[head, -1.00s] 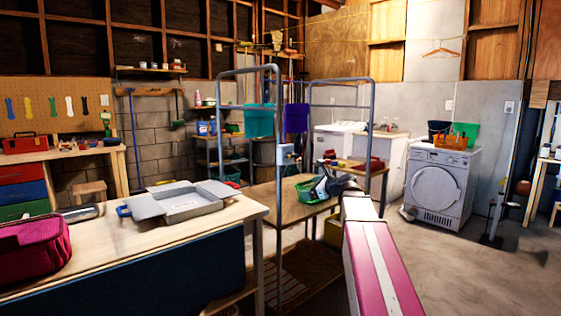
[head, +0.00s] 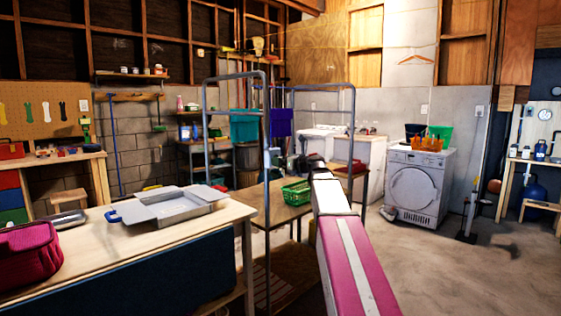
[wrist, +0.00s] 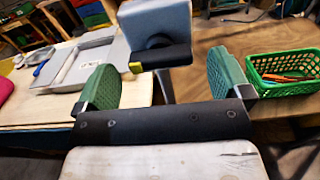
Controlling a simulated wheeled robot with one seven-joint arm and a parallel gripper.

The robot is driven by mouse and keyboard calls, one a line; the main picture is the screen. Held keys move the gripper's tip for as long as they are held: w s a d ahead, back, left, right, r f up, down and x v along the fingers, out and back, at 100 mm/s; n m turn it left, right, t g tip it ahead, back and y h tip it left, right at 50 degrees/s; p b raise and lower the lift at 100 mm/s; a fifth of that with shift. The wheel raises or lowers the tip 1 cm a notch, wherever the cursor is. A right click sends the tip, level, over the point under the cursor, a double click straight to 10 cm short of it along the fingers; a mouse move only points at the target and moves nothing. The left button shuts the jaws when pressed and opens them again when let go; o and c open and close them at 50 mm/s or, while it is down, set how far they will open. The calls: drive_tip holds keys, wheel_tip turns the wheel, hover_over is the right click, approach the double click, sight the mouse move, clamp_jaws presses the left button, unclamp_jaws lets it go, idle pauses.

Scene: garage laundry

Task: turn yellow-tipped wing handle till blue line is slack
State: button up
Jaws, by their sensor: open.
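The wing handle (wrist: 165,56) is a dark bar lying nearly level in the wrist view, with a yellow tip (wrist: 135,67) at its left end. It sits on the front of a pale grey box (wrist: 155,20) fixed to a grey-blue post. My gripper (wrist: 163,65) is open, its two green pads standing wide to the left and right of the handle; I see no contact. In the head view, the box (head: 275,156) is on the rack's near post, and my gripper (head: 304,164) is close beside it. I cannot make out the blue line.
A metal rack (head: 266,110) stands ahead, with teal (head: 244,125) and purple (head: 280,123) hanging pieces. A green basket (head: 296,193) rests on the low table to the right of the post. A workbench (head: 100,235) with a grey tray (head: 170,207) is at left.

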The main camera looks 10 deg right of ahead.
drive_tip(key=shift+x, duration=1.05)
drive_tip(key=c, duration=0.9)
drive_tip(key=shift+c, duration=0.2)
